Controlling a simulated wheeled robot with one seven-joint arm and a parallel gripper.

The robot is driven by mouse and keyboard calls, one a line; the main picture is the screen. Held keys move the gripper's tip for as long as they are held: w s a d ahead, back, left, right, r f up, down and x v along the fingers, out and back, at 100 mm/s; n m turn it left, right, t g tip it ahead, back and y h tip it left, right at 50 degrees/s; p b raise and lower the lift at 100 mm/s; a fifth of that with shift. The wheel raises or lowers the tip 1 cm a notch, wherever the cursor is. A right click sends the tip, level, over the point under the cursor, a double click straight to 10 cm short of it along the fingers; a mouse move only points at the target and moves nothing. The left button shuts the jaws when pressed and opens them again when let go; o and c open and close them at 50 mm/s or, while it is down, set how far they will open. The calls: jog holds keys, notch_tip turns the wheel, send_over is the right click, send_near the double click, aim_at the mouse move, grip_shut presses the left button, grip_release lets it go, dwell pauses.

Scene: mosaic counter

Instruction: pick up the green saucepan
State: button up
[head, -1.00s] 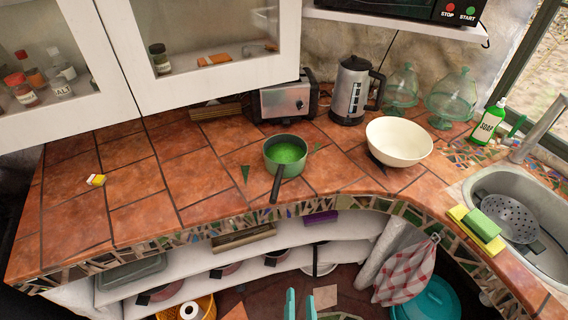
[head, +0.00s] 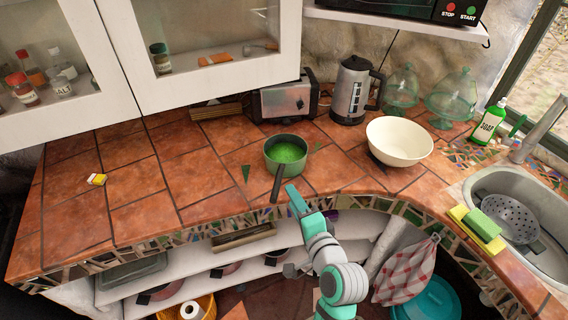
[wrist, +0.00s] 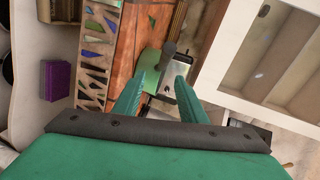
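The green saucepan (head: 286,157) sits upright on the tiled counter, with green contents inside and its dark handle toward the counter's front edge. My gripper (head: 292,191) is just right of the handle's end, near the counter edge, and appears apart from it. In the wrist view, my gripper (wrist: 157,88) has its two green fingers spread with nothing between them. The saucepan (wrist: 148,70) shows beyond the fingertips, partly covered by the left finger, with its dark handle pointing toward the camera.
A toaster (head: 283,101) and a kettle (head: 351,90) stand behind the saucepan. A cream bowl (head: 399,141) is to its right. White cabinets (head: 205,50) hang above.

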aim_at(281, 179)
jog(key=shift+a+r+x, duration=0.1)
jog(key=shift+x, duration=1.75)
jog(key=shift+a+r+x, duration=0.1)
jog(key=shift+x, duration=1.75)
jog(key=shift+a+r+x, duration=0.1)
jog(key=shift+r+x, duration=0.05)
jog(key=shift+x, duration=1.7)
jog(key=shift+c, duration=0.3)
jog(key=shift+s, duration=0.1)
grip_shut()
jog(key=shift+r, duration=0.25)
